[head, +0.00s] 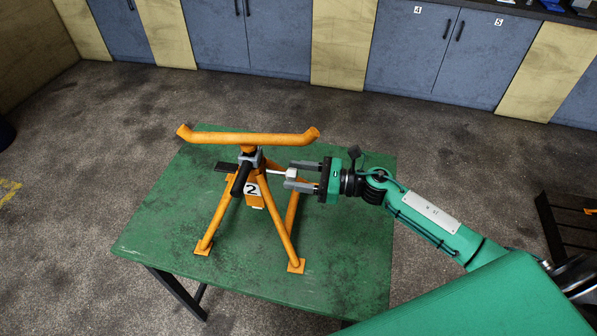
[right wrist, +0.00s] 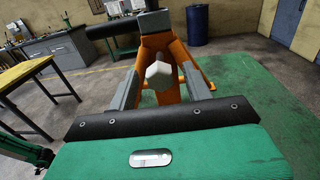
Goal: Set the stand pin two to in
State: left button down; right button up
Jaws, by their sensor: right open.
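The orange stand (head: 277,217) with the number 2 plate (head: 251,189) stands upright on the green table (head: 347,232). Its pin has a pale head (head: 292,173) that sticks out of the stand's right side. In the right wrist view the pin head (right wrist: 158,75) is a pale, faceted block in front of the orange legs (right wrist: 173,52). My right gripper (head: 291,176) is open, with one finger on each side of the pin head. In the right wrist view, gaps show between the head and both fingers. How deep the pin sits is hidden. My left gripper is not in view.
A black handle (head: 240,179) and grey collar (head: 250,158) sit at the stand's top, under the orange cradle bar (head: 245,138). The table is bare around the stand's feet. Blue cabinets (head: 250,40) line the back wall.

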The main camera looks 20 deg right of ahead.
aim_at(285, 173)
grip_shut()
jog(key=shift+b+x, duration=0.7)
jog(key=shift+x, duration=0.9)
grip_release()
jog(key=shift+a, duration=0.15)
